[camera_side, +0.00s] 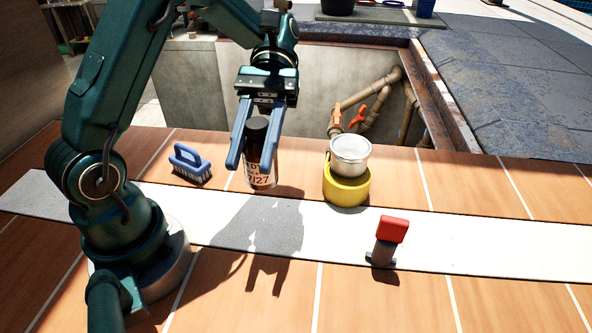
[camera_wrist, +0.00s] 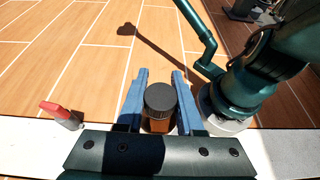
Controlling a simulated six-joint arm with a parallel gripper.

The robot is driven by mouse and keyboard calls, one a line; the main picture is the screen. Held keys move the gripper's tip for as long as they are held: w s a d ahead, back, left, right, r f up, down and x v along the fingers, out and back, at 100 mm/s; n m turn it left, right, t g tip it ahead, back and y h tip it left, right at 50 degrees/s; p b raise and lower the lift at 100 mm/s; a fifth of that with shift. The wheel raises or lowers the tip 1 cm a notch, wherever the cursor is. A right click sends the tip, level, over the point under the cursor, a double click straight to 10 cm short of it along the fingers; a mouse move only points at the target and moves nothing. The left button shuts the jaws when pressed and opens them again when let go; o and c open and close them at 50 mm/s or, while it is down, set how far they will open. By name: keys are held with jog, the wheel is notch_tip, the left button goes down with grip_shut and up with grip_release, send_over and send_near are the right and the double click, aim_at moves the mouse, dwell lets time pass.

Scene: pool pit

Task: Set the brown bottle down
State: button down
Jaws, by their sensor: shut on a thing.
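The brown bottle (camera_side: 260,180) has a black cap and a pale label with red figures. My gripper (camera_side: 251,164) is shut on it, with a blue finger on either side. The bottle is roughly upright at the far side of the white strip. I cannot tell whether its base touches the wooden surface or hangs just above it. In the wrist view the bottle (camera_wrist: 159,100) shows from above, its dark cap between the two fingers of my gripper (camera_wrist: 160,74).
A blue brush (camera_side: 190,163) lies left of the bottle. A yellow roll (camera_side: 346,188) with a silver tin (camera_side: 351,154) on it stands to the right. A red-topped object (camera_side: 389,240) stands nearer on the white strip (camera_side: 480,240). Behind is the open pit with pipes (camera_side: 372,95).

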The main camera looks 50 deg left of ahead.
jog(key=w+d+r+n+t+h, duration=0.1)
jog(key=w+d+r+n+t, duration=0.1)
jog(key=d+r, duration=0.15)
jog(key=shift+s+d+f, duration=0.85)
jog(key=shift+d+f, duration=0.85)
jog(key=shift+f, duration=0.85)
jog(key=shift+s+d+f, duration=0.85)
jog(key=shift+d+f, duration=0.8)
jog(key=shift+f, duration=0.85)
jog(key=shift+s+d+f, duration=0.85)
jog(key=shift+d+f, duration=0.85)
jog(key=shift+f, duration=0.85)
jog(key=c, duration=0.5)
grip_release()
jog(key=shift+f, duration=0.1)
jog(key=shift+c, duration=0.2)
jog(key=shift+h, duration=0.3)
